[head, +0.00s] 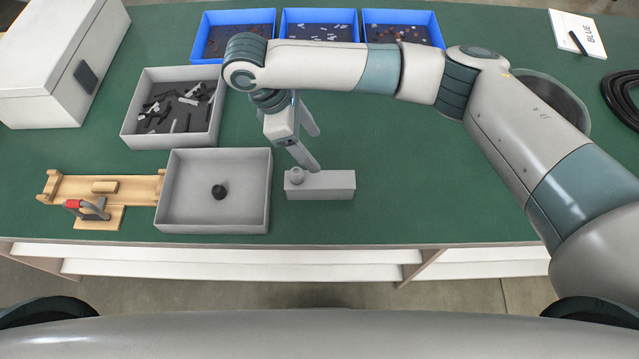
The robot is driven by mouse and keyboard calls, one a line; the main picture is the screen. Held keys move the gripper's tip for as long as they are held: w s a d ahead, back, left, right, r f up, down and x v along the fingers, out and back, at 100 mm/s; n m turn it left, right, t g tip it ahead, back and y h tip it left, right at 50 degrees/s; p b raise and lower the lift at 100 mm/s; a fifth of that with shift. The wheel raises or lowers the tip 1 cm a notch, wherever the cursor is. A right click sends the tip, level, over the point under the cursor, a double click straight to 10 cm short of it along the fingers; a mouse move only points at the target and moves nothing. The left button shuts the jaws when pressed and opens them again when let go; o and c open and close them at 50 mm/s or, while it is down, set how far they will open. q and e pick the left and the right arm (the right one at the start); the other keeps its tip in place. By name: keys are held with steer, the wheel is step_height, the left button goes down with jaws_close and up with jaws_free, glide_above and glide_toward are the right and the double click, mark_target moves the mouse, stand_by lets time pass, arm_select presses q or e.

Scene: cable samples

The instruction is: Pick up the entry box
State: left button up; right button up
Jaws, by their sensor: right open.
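The entry box seems to be the small grey block (330,186) on the green table, right of the grey tray. A round grey fitting (297,175) stands on its left end. My right gripper (316,151) is open and empty, above and behind the block. Its nearer fingertip overlaps the block's back edge in the picture; I cannot tell whether they touch. My left gripper is out of view.
A grey tray (263,210) holding a black round part (219,192) stands left of the block. A grey bin (140,103) of dark and light pieces, a wooden fixture (70,188) with a red-handled clamp, and blue bins (320,13) stand around. Table right of the block is clear.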

mark_target(333, 179)
steer(key=p+x, duration=0.1)
steer(key=x, duration=1)
steer(key=shift+d+f, duration=0.1)
steer(key=shift+f, duration=0.3)
steer(key=shift+p, duration=0.35)
steer(key=shift+s+d+f, duration=0.1)
steer(key=shift+f, duration=0.15)
steer(key=x, duration=0.1)
steer(key=p+x, duration=0.2)
steer(key=shift+s+f, duration=0.3)
steer(key=shift+f, duration=0.1)
steer(key=shift+d+f, duration=0.2)
steer(key=shift+f, duration=0.25)
steer(key=shift+f+p, duration=0.2)
steer(key=shift+p, duration=0.2)
steer(key=c, duration=1.1)
